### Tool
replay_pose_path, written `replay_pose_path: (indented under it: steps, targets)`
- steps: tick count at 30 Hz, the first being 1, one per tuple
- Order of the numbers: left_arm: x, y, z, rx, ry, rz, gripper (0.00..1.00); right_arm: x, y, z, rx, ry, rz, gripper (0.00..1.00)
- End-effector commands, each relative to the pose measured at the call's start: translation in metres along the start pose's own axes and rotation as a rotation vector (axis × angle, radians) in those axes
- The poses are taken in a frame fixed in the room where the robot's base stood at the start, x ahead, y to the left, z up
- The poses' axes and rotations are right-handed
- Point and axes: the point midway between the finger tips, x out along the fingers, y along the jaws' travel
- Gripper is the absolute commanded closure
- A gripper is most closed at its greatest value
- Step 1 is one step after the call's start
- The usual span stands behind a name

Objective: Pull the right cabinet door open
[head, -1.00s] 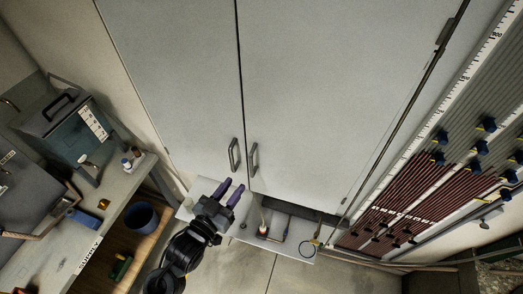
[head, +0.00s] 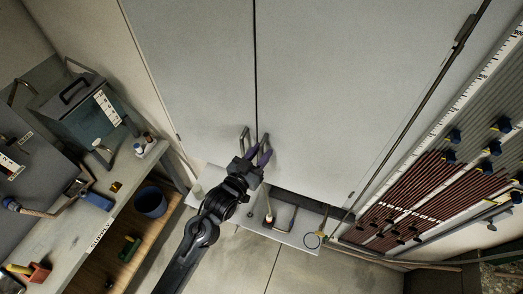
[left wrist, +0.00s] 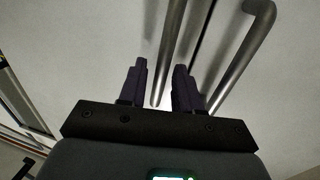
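The right cabinet door (head: 350,90) is a large pale grey panel, shut against the left door (head: 190,75) at a dark vertical seam. The left door's bar handle (head: 244,138) shows just left of my left gripper (head: 263,150). My left gripper is at the right door's handle and largely hides it in the head view. In the left wrist view my gripper's two dark fingers (left wrist: 160,82) are apart. A metal bar handle (left wrist: 170,50) runs between them, and another (left wrist: 243,55) lies to the right. I cannot tell whether the fingers touch the bar. My right gripper is not in view.
A low shelf (head: 295,236) with small items juts out below the doors. A workbench (head: 128,185) with a teal box (head: 85,108) stands at left. A tube board (head: 440,190) with blue clips stands at right. Floor shows below the cabinet.

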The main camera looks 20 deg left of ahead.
Motion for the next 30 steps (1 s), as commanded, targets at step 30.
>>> replay_pose_path:
  steps: [30]
  targets:
    - [0.0060, 0.0009, -0.0002, -0.001, 0.000, -0.002, 1.00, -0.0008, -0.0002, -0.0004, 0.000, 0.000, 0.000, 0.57]
